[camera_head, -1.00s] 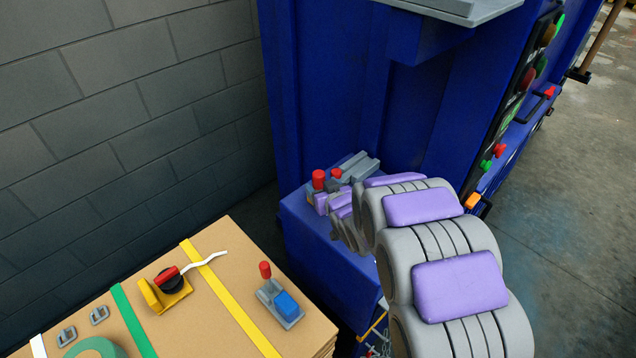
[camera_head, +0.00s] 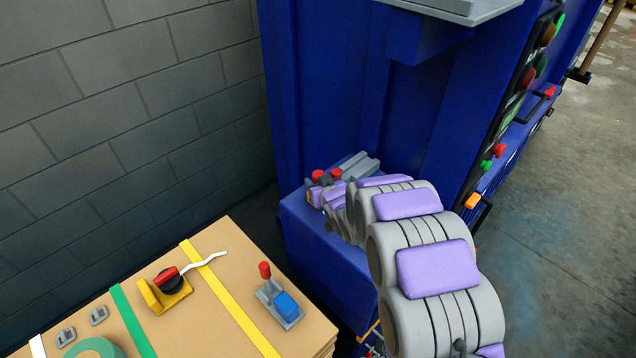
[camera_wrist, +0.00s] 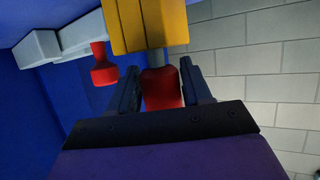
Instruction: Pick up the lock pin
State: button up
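In the wrist view, a red knob (camera_wrist: 163,90) stands on a short grey shaft under a yellow block (camera_wrist: 150,25). My gripper (camera_wrist: 161,82) has its two dark fingers on either side of this knob. Narrow gaps seem to show beside the knob, so the fingers look open around it. A second red knob (camera_wrist: 102,66) is left of the left finger. In the head view, two red knobs show at my arm's far end, the left one (camera_head: 317,175) and the right one (camera_head: 336,172). My fingers there are small and partly hidden.
The blue machine (camera_head: 310,90) rises behind the ledge (camera_head: 320,255), with a grey rail (camera_head: 360,165) on it. A cardboard box (camera_head: 215,310) at the lower left bears a yellow-based tool (camera_head: 165,290) and a grey-blue piece with a red knob (camera_head: 280,300). A grey block wall (camera_head: 120,110) stands at left.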

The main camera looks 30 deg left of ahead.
jog(key=c, duration=0.7)
